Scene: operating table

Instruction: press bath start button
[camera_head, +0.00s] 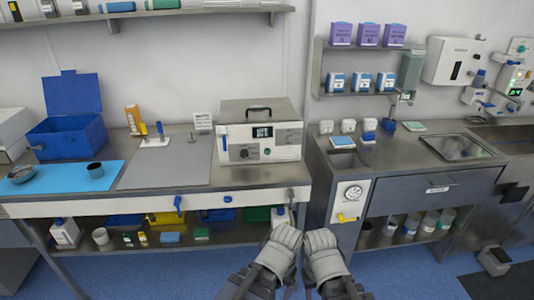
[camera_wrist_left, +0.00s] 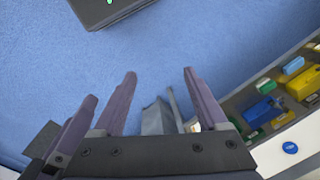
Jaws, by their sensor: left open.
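The bath (camera_head: 259,113) is a metal box with a black handle on its lid. It stands on the left bench in the head view. Its front panel has a lit display (camera_head: 262,132), a dark knob (camera_head: 244,153) and a small round button (camera_head: 267,151); the labels are too small to read. My left gripper (camera_head: 284,238) is low in front of the bench, apart from the bath. In the left wrist view its fingers (camera_wrist_left: 158,74) are spread, with nothing held. My right gripper (camera_head: 321,242) is beside it; its jaws cannot be made out.
A grey mat (camera_head: 165,176), a blue tray mat (camera_head: 62,180) and a blue box (camera_head: 66,135) are left of the bath. A lower shelf (camera_head: 170,245) holds bins and bottles. A sink counter (camera_head: 400,165) stands right, past a gap. Blue floor (camera_head: 345,263) lies in front.

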